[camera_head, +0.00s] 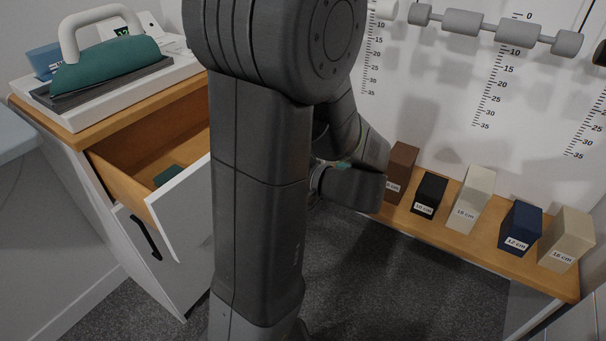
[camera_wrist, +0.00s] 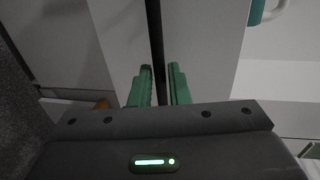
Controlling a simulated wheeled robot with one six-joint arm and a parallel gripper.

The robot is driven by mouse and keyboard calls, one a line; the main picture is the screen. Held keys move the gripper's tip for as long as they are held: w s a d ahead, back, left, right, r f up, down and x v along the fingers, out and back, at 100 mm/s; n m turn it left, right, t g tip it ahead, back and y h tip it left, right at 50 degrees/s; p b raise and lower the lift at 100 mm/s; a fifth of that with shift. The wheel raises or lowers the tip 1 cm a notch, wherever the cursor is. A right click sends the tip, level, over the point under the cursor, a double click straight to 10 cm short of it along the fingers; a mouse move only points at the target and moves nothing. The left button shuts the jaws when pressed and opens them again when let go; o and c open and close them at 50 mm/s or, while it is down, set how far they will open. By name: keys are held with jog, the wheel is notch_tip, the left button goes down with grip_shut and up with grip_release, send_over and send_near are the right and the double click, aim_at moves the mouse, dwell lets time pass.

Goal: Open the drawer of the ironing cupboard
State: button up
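The ironing cupboard (camera_head: 172,262) stands at the left in the head view, with a wooden top and white front. Its drawer (camera_head: 118,184) is pulled out, showing a wooden inside with a dark green item (camera_head: 168,175) in it. The right part of the drawer front is hidden behind my arm. A black handle (camera_head: 147,238) is on the white front below the drawer. In the wrist view, my gripper's green fingers (camera_wrist: 160,86) are apart, on either side of a dark upright bar (camera_wrist: 155,35), with narrow gaps visible.
A green iron-like object (camera_head: 108,62) sits on a white tray (camera_head: 75,112) on the cupboard top. At the right, a low wooden shelf (camera_head: 465,240) holds several labelled blocks, with grey dumbbells (camera_head: 490,27) above. Dark carpet (camera_head: 400,285) lies clear between.

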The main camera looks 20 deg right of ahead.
jog(key=p+v, duration=0.2)
jog(key=v, duration=1)
jog(key=shift+s, duration=0.15)
jog(key=b+x, duration=0.2)
jog(key=x, duration=1.1)
jog(key=shift+w+a, duration=0.15)
jog(key=shift+w, duration=0.2)
jog(key=shift+s, duration=0.1)
